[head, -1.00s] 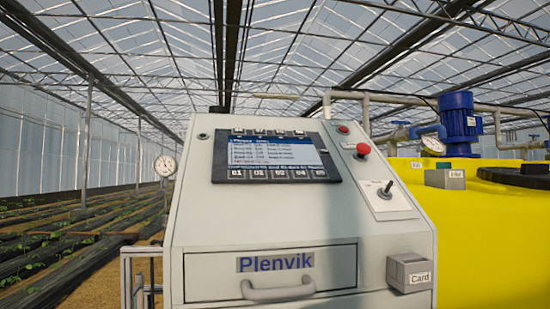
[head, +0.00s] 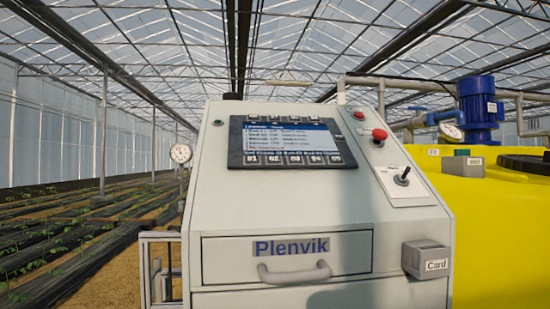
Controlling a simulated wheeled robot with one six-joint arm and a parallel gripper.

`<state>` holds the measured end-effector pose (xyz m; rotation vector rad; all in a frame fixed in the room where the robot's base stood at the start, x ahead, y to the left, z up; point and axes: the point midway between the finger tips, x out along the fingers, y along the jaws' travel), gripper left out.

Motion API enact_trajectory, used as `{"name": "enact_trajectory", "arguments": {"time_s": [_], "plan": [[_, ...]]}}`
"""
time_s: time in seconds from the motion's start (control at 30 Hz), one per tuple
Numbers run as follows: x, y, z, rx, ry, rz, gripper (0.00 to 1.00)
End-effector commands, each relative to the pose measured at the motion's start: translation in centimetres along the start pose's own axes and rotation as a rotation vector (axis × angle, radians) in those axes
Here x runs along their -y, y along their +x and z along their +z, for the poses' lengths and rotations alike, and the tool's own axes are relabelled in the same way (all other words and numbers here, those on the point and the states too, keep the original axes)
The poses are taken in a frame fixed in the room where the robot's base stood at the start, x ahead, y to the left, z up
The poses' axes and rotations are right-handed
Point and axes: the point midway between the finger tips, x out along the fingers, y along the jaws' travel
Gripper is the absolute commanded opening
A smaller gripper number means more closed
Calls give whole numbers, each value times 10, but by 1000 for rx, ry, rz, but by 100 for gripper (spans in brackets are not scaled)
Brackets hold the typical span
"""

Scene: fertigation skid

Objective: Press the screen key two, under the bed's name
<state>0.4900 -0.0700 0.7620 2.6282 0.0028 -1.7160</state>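The screen (head: 288,142) sits in a dark bezel on the sloped face of the grey Plenvik cabinet (head: 218,210). It shows a blue header and several lines of text too small to read, the top line highlighted. Along its lower edge runs a row of dark keys numbered from 01 at left. Key 02 (head: 273,160) is second from the left. Another row of keys lies along the top edge, their marks unreadable. My gripper is not in view.
Right of the screen are a red mushroom button (head: 379,135), a smaller red button (head: 359,115) and a toggle switch (head: 402,176). A drawer handle (head: 294,273) and a card box (head: 426,259) stick out below. A yellow tank (head: 500,230) stands at right.

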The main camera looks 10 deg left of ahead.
Motion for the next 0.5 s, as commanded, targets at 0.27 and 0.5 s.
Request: {"name": "enact_trajectory", "arguments": {"time_s": [0.27, 0.5], "plan": [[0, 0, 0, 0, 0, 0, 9], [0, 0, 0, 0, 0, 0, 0]]}}
